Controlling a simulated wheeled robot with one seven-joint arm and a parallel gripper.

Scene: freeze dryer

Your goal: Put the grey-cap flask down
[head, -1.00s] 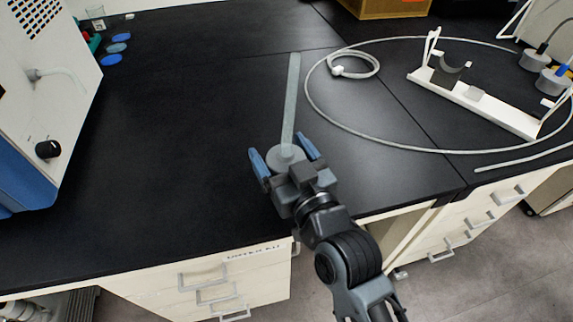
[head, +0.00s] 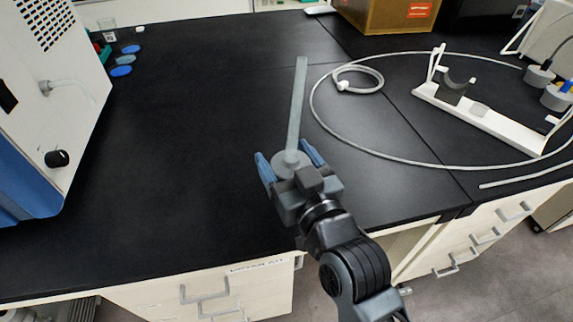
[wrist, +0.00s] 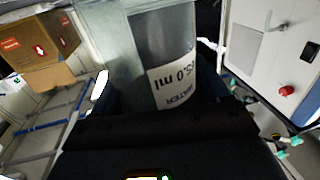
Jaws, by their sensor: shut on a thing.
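My gripper (head: 290,166) is shut on the grey-cap flask, held over the black bench near its front edge. In the head view the round grey cap (head: 291,160) shows between the blue fingers, with a long pale grey tube (head: 299,105) rising from it. The flask body is hidden below the cap there. In the wrist view the clear glass flask (wrist: 165,40) shows close up, with a white label (wrist: 175,82) whose print is upside down. I cannot tell whether the flask's bottom touches the bench.
The bench top (head: 200,130) around the gripper is clear. A white stand with a dark cradle (head: 478,115) and a looped hose (head: 345,137) lie to the right. Two grey caps (head: 540,77) are at the far right. A white-and-blue machine (head: 50,100) stands left; a cardboard box (head: 385,15) is behind.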

